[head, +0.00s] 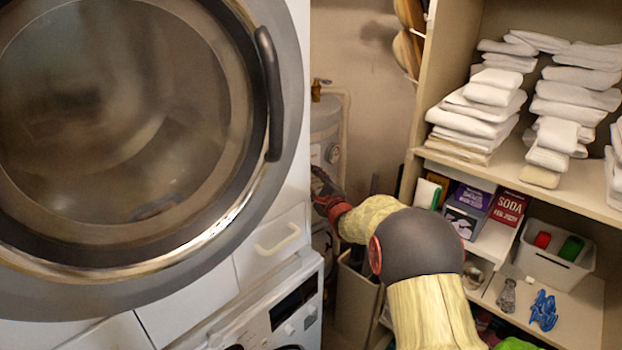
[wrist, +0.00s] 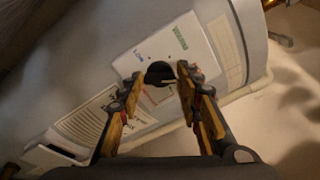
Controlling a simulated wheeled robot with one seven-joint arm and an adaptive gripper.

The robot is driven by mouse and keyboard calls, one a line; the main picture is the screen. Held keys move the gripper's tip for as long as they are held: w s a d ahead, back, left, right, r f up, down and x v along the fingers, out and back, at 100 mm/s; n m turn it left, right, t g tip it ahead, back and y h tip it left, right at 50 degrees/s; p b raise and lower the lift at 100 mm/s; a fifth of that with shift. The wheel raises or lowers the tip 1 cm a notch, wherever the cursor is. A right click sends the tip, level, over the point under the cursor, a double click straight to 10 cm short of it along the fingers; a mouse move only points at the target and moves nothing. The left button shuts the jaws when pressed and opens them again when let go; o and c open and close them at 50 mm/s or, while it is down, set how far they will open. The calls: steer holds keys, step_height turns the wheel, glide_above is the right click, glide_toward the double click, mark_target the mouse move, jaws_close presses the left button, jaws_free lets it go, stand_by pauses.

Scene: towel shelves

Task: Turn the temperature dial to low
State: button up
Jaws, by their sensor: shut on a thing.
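The temperature dial (wrist: 159,72) is a dark round knob on a white panel (wrist: 204,60) on the grey tank (wrist: 68,75). A blue label, seemingly "LOW", and a green label are printed on the panel near it; part of the panel is hidden. My gripper (wrist: 160,76) has one finger on each side of the dial and is shut on it. A pale mark shows by the dial's lower edge, but I cannot tell its setting. In the head view the tank (head: 324,118) stands behind my gripper (head: 318,180), whose fingertips are hard to make out.
A washer door (head: 272,85) with a dark handle fills the left. Shelves with white towels (head: 480,112), boxes (head: 508,207) and a white bin (head: 548,262) stand on the right. My arm crosses the narrow gap between. A pipe (wrist: 270,82) runs along the tank.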

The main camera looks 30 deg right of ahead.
steer(key=shift+n, duration=0.3)
steer(key=n+b, duration=0.2)
steer(key=n, duration=0.5)
steer(key=n+b, duration=0.2)
steer(key=n, duration=0.6)
steer(key=f+n+b, duration=0.1)
steer(key=n+b, duration=0.1)
steer(key=n, duration=0.6)
steer(key=shift+d+f, duration=0.1)
steer(key=shift+d, duration=0.1)
steer(key=shift+n, duration=0.3)
steer(key=o, duration=1.1)
steer(key=shift+o, duration=0.3)
steer(key=shift+r, duration=0.2)
